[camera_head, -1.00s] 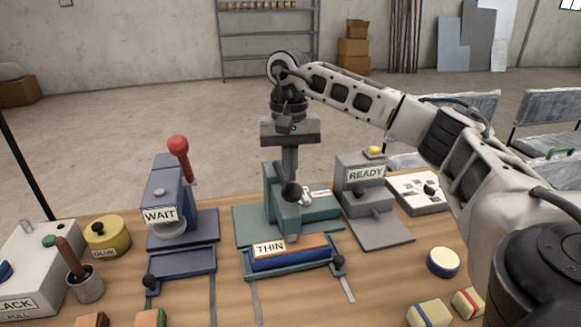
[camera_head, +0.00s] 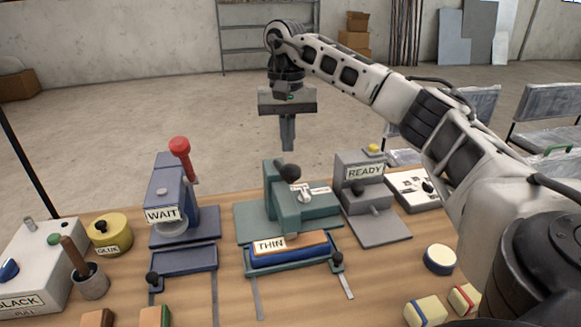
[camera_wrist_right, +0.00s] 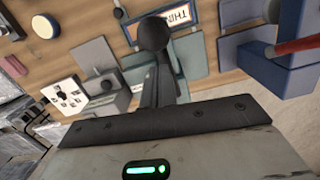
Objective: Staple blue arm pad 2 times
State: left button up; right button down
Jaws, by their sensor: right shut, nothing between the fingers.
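The blue arm pad (camera_head: 290,257) has an orange-brown top and lies flat in the front tray of the green stapler (camera_head: 302,210). A "THIN" label sits at the pad's left end; the pad also shows in the right wrist view (camera_wrist_right: 178,32). The stapler's lever ends in a black ball knob (camera_head: 290,172), also visible in the right wrist view (camera_wrist_right: 152,34). My right gripper (camera_head: 288,146) is shut and empty, pointing down above the knob with a small apparent gap. My left gripper is not in view.
A blue "WAIT" press (camera_head: 168,190) with a red knob stands left of the stapler, and a grey "READY" station (camera_head: 362,185) right of it. A yellow glue pot (camera_head: 108,232) and a brush cup (camera_head: 90,284) stand farther left. Round and square pads lie at front right.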

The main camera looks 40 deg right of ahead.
notch_tip(320, 180, up, 12)
jog(key=shift+w+d+p, duration=0.3)
jog(key=shift+w+d, duration=0.05)
jog(key=shift+w, duration=0.1)
dwell(0.9)
